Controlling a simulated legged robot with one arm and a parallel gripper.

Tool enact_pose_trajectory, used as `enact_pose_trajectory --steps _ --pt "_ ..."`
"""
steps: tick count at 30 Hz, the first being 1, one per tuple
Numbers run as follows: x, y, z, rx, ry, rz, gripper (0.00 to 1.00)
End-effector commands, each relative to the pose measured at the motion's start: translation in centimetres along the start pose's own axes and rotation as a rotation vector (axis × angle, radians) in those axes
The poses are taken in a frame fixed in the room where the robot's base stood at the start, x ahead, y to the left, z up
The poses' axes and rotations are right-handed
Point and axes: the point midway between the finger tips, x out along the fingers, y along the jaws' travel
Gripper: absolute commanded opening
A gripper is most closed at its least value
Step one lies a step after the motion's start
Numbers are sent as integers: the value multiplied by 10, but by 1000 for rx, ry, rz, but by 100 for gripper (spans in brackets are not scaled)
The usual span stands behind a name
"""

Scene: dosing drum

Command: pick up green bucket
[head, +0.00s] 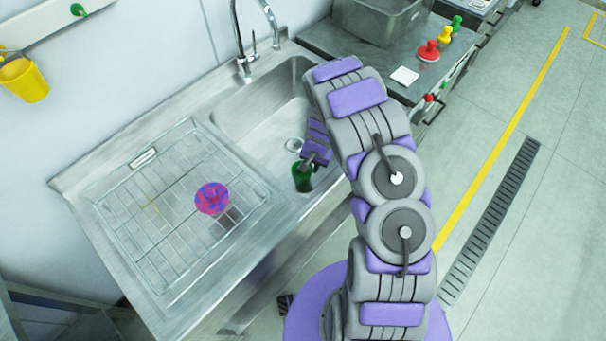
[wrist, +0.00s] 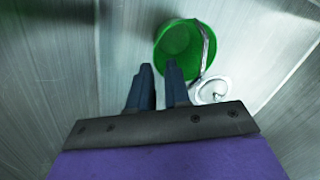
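The green bucket (head: 302,180) is in the sink basin, close to the drain, in the head view. In the wrist view the bucket (wrist: 177,42) lies just beyond my fingertips, its open mouth facing the camera and its handle on the right side. My gripper (wrist: 160,68) has its two dark fingers a little apart, with a narrow gap between them. The left finger is beside the bucket's left edge and the right finger overlaps its lower part. Whether they touch the bucket is hidden. In the head view my gripper (head: 310,162) is right above the bucket.
The drain (wrist: 215,90) is right of my fingers. Steel basin walls (head: 240,120) surround the bucket, and the faucet (head: 250,50) stands behind. A wire rack (head: 150,235) with a pink-purple object (head: 212,198) is left. A yellow bucket (head: 24,82) hangs on the wall.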

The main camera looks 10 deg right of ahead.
Motion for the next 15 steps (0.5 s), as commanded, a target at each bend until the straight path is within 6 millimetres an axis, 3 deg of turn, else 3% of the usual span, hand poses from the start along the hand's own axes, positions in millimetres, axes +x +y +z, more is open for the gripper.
enact_pose_trajectory --steps 9,15 --pt "44 8 3 2 -5 -4 17" --pt "47 8 3 2 -4 -4 17"
